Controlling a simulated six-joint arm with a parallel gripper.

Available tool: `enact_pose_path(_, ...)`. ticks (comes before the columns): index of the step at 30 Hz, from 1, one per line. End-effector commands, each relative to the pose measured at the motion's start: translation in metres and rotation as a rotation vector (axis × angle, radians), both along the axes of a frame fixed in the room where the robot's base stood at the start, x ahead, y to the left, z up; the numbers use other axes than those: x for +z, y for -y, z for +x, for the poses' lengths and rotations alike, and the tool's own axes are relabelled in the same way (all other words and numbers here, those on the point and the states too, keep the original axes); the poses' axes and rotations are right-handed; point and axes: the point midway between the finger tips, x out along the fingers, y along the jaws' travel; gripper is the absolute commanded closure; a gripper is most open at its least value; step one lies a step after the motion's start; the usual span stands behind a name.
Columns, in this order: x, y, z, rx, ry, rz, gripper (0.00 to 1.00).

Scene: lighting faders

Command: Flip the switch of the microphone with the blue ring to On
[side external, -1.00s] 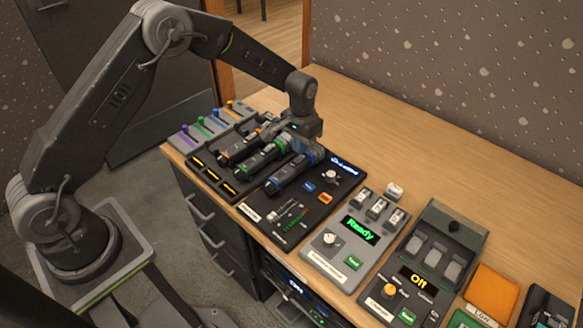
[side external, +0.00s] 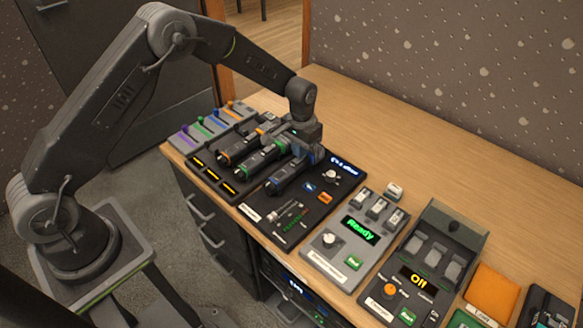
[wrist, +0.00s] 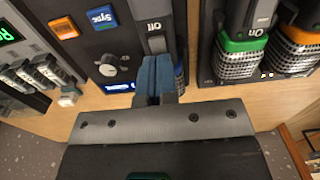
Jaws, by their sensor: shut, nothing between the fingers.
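The microphone with the blue ring (side external: 284,178) lies in the dark rack, the rightmost of three in the side view. In the wrist view, its dark body (wrist: 155,14) shows the word "Off" beside a grey switch (wrist: 157,44). Part of its blue ring (wrist: 180,78) shows beside my fingers. My gripper (wrist: 154,62) is shut and empty, its fingertips right by the switch; I cannot tell whether they touch it. In the side view, my gripper (side external: 308,153) is low over the blue-ring microphone and hides its head end.
The green-ring microphone (side external: 255,161) lies just to the left, with "On" readable in the wrist view. The orange-ring microphone (side external: 238,148) lies beyond it. A black mixer panel (side external: 290,222) and a grey "Ready" box (side external: 329,240) stand to the right. The back of the desk (side external: 400,130) is clear.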

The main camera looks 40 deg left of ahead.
Motion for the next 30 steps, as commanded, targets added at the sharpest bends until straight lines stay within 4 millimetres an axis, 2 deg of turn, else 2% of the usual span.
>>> enact_pose_path(21,-0.011,0.000,0.000,0.000,-0.001,0.000,1.00)
enact_pose_path(26,-0.007,0.000,0.000,0.000,0.000,0.000,1.00)
enact_pose_path(30,0.004,0.000,0.000,0.000,0.001,0.000,1.00)
